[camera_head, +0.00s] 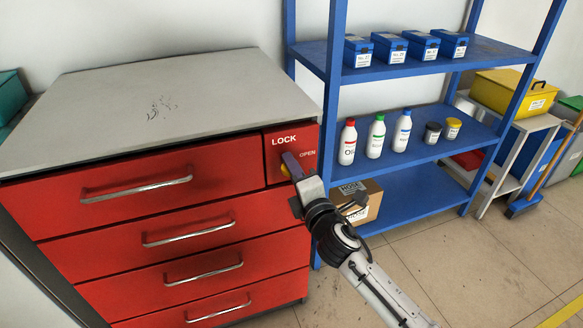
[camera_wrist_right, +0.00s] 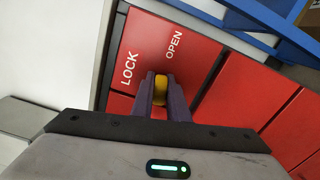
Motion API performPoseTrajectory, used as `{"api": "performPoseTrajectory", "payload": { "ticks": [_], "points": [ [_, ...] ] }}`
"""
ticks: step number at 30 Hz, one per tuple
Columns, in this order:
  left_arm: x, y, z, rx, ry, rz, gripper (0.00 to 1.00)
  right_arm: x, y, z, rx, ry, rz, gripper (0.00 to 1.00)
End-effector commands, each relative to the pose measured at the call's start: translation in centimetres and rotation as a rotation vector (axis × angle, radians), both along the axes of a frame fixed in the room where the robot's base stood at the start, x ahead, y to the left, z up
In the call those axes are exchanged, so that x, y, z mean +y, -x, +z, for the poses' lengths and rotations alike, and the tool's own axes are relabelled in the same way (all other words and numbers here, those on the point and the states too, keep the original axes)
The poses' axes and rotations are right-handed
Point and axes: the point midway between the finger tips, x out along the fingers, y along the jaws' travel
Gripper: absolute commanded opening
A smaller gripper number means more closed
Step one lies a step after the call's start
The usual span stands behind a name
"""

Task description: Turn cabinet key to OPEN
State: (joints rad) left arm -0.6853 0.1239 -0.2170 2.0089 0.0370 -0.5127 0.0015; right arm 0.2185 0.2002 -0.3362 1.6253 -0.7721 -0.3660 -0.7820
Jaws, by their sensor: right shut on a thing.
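The red cabinet (camera_head: 215,176) stands at the left with a grey top and a lock panel (camera_head: 308,138) at its upper right, marked LOCK and OPEN. The yellow key (camera_head: 286,171) is on this panel, mostly hidden by my gripper in the head view. In the right wrist view the yellow key (camera_wrist_right: 161,90) shows between the fingers, below the LOCK and OPEN words, and looks lined up roughly between them. My right gripper (camera_head: 290,164) is shut on the key; its purple fingers (camera_wrist_right: 160,94) lie on both sides of it. My left gripper is not in view.
A blue shelf (camera_head: 420,152) right of the cabinet holds blue boxes, bottles and small jars. A cardboard box (camera_head: 362,208) sits low behind my right arm. Silver drawer handles (camera_head: 190,235) stick out from the cabinet front. The floor at the right front is clear.

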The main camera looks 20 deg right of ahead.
Motion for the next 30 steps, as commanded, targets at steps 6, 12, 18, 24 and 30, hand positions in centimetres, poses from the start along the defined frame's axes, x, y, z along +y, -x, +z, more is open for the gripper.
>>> {"api": "performPoseTrajectory", "payload": {
  "ticks": [6,12,18,24,30],
  "points": [
    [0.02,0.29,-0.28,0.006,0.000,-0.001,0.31,0.01,0.04,-0.16,0.006,-0.133,0.000,0.00],
    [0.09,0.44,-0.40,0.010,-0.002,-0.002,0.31,-0.04,0.03,-0.15,0.008,-0.201,0.000,0.00],
    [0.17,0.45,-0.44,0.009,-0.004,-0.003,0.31,-0.02,0.02,-0.17,0.009,-0.229,0.000,0.00],
    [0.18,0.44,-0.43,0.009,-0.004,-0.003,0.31,-0.01,0.02,-0.17,0.009,-0.233,0.000,0.00],
    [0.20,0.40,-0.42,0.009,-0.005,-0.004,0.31,-0.01,0.02,-0.17,0.010,-0.232,0.000,0.16]
  ]
}}
